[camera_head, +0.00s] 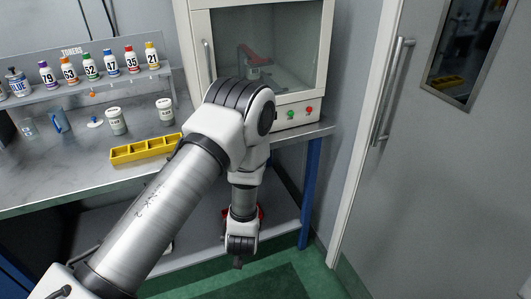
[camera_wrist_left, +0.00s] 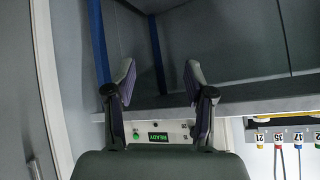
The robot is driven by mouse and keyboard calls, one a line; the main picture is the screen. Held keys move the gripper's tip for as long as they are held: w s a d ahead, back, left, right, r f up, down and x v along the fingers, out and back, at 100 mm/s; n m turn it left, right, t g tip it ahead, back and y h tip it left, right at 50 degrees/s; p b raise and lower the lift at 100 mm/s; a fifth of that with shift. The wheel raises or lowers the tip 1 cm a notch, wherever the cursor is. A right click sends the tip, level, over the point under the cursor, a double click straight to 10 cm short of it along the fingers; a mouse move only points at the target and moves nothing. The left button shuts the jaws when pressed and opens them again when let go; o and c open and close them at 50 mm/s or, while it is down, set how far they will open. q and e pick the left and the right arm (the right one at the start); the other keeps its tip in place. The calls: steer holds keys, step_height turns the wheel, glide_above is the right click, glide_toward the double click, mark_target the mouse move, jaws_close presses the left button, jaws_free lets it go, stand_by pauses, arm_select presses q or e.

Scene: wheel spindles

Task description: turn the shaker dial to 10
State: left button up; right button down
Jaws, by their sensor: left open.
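The shaker cabinet (camera_head: 262,55) stands at the right end of the bench, with a glass door and a handle on its left. Its lower front panel has a green button (camera_head: 290,115) and a red button (camera_head: 309,110). My left arm covers the panel's left part, and I cannot make out a dial. In the left wrist view, a pale panel (camera_wrist_left: 175,128) with a green READY display (camera_wrist_left: 158,137) lies beyond my left gripper (camera_wrist_left: 160,82). Its two fingers are spread and empty, apart from the panel. In the head view the wrist hangs low before the bench. My right gripper is not in view.
A yellow tray (camera_head: 146,149), white jars (camera_head: 117,121) and a rack of numbered toner bottles (camera_head: 88,66) stand on the bench left of my arm. A grey door (camera_head: 450,170) closes off the right. Green floor (camera_head: 295,278) lies below.

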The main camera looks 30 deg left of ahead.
arm_select(q)
steer(key=w+a+r+n+t+y+b, duration=0.1)
steer(key=w+a+r+n+y, duration=0.1)
steer(key=w+a+r, duration=0.3)
steer(key=w+a+r+n+t+y+b, duration=0.1)
steer(key=w+a+r+n+y, duration=0.1)
steer(key=w+a+r+y, duration=0.2)
steer(key=w+a+r+n+t+y+b, duration=0.1)
steer(key=w+a+r+n+y+b, duration=0.1)
steer(key=w+a+r, duration=0.3)
steer(key=shift+w+a+r+n+y, duration=0.1)
steer(key=shift+w+r+n+y, duration=0.05)
steer(key=shift+w, duration=0.6)
steer(key=shift+w+a+r+n+y, duration=0.1)
steer(key=shift+w+r+y, duration=0.1)
steer(key=shift+w, duration=0.55)
steer(key=shift+w+a+r+n+y, duration=0.1)
steer(key=shift+w+n+y, duration=0.05)
steer(key=shift+w, duration=0.6)
steer(key=shift+d, duration=0.2)
steer(key=shift+a, duration=0.1)
jaws_close()
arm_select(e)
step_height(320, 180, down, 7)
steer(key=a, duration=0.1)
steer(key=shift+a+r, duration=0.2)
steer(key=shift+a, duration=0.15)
